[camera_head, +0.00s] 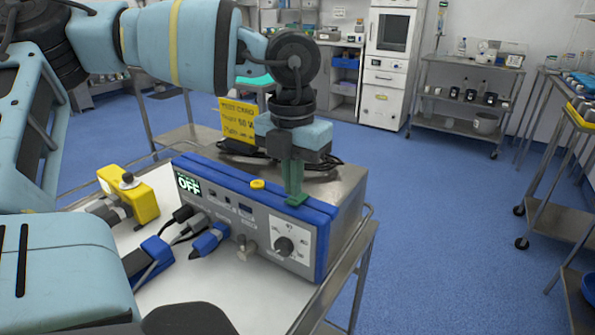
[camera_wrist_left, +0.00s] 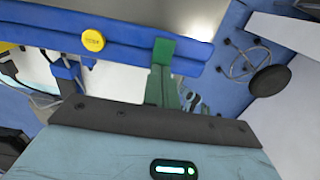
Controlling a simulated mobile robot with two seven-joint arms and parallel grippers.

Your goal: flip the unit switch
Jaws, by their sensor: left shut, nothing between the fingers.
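The grey unit (camera_head: 222,205) with blue edge trim stands on a metal cart; its green display (camera_head: 188,184) reads OFF. A yellow round button (camera_head: 257,184) sits on the blue trim and also shows in the wrist view (camera_wrist_left: 93,40). A black knob (camera_head: 284,246) is on a white panel at the right of the front. Which control is the unit switch I cannot tell. My left gripper (camera_head: 295,197) points down with shut, empty green fingers at the blue trim, right of the button; its fingertips (camera_wrist_left: 163,52) show in the wrist view. Contact with the trim is unclear. My right gripper is out of view.
A yellow note (camera_head: 238,120) stands behind the unit. Open blue floor lies right of the cart.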

